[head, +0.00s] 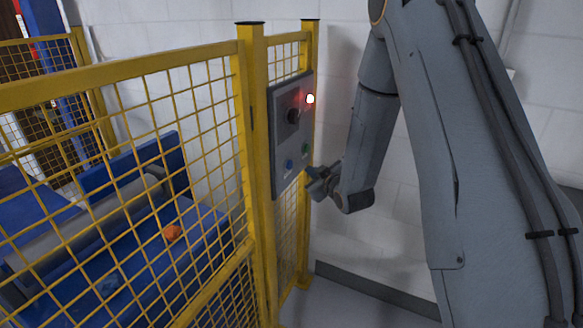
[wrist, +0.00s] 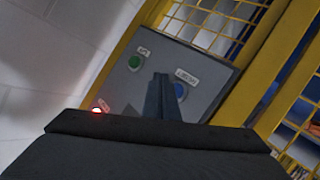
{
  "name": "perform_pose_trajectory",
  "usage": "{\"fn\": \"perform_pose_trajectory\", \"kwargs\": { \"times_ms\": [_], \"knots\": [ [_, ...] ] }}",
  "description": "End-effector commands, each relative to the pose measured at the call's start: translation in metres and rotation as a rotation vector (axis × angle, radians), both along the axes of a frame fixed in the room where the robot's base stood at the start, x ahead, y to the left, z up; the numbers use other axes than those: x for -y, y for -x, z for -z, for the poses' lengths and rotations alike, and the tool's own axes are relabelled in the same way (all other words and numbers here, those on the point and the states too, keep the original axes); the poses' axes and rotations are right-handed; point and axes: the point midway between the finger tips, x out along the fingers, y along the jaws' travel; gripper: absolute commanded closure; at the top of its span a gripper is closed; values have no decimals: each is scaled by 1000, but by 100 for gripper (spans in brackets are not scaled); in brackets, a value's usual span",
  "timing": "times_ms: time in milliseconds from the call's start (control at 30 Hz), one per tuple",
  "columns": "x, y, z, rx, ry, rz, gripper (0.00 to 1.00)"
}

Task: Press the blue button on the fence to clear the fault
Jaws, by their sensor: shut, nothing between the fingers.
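A grey control panel (head: 291,130) is mounted on the yellow fence post in the head view. Its blue button (head: 289,164) sits low on the panel, with a green button (head: 305,148) to its right. A red lamp (head: 310,98) glows near the top right, and a dark knob (head: 294,116) sits below it. My gripper (head: 312,183) is shut and empty, just right of the panel's lower edge. In the wrist view, the shut fingertips (wrist: 161,78) point at the panel between the green button (wrist: 134,63) and the blue button (wrist: 180,90), nearer the blue one. Contact cannot be told.
The yellow mesh fence (head: 120,150) runs along the left, with blue machinery (head: 80,265) and an orange object (head: 172,232) behind it. A white wall (head: 400,230) stands behind my arm. The floor right of the fence post looks clear.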

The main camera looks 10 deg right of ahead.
Motion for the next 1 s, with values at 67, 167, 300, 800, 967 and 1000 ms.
{"fn": "perform_pose_trajectory", "kwargs": {
  "times_ms": [67,167,300,800,967,1000],
  "knots": [
    [-9,-6,0,1,0,-2,100],
    [-17,-12,1,1,0,-2,100],
    [-24,-17,1,0,0,-1,100],
    [-28,-20,0,0,0,0,100],
    [-28,-20,0,0,0,0,100],
    [-27,-20,0,0,0,0,100]
  ]
}}
